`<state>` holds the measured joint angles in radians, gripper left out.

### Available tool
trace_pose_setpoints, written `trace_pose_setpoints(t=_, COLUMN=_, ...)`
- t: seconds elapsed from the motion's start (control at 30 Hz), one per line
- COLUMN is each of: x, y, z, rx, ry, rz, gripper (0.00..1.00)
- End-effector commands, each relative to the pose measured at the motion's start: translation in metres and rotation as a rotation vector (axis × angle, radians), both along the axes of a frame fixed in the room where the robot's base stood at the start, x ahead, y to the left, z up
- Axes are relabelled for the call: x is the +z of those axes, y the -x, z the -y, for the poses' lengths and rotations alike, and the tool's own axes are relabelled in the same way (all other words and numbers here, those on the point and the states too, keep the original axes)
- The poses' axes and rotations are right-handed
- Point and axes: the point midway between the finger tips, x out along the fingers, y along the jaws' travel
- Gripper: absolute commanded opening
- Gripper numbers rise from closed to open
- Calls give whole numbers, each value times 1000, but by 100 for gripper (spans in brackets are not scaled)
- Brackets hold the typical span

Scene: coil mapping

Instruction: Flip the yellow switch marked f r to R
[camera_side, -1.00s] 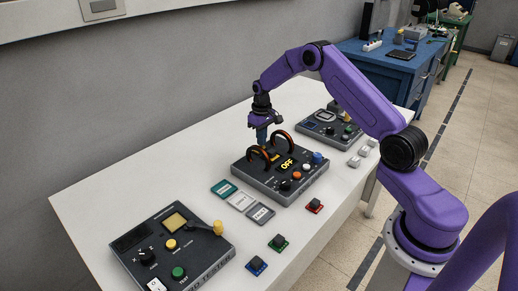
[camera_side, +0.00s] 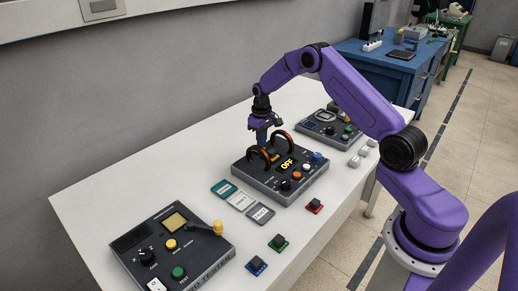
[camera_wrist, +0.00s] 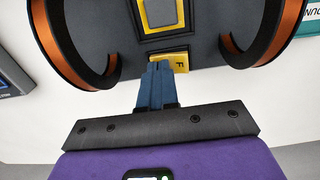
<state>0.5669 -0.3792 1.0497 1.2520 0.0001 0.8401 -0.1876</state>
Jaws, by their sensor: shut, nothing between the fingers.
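The yellow switch (camera_wrist: 182,61) shows in the wrist view, with a dark letter F on its right part. Its left part is partly hidden behind my fingertips. My gripper (camera_wrist: 163,66) is shut and empty, its blue fingers right at the switch; I cannot tell whether they touch it. In the side view my gripper (camera_side: 262,140) points down behind the two copper coil rings (camera_side: 259,158) of the dark box (camera_side: 262,185). The switch is hard to make out there. The box's display (camera_side: 287,163) reads OFF.
The two coil rings flank my fingers closely. A yellow-framed window (camera_wrist: 160,16) lies beyond the switch. Another dark device (camera_side: 330,129) stands behind the box, and a tester box (camera_side: 200,258) stands at the front left. Small coloured blocks and cards lie between them.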

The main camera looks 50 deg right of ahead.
Motion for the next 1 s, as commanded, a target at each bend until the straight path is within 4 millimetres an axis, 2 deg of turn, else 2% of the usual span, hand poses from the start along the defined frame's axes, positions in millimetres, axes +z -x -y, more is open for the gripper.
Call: trace_pose_setpoints(t=1.0, x=67, y=0, z=0, rx=0, ry=0, rz=1, gripper=0)
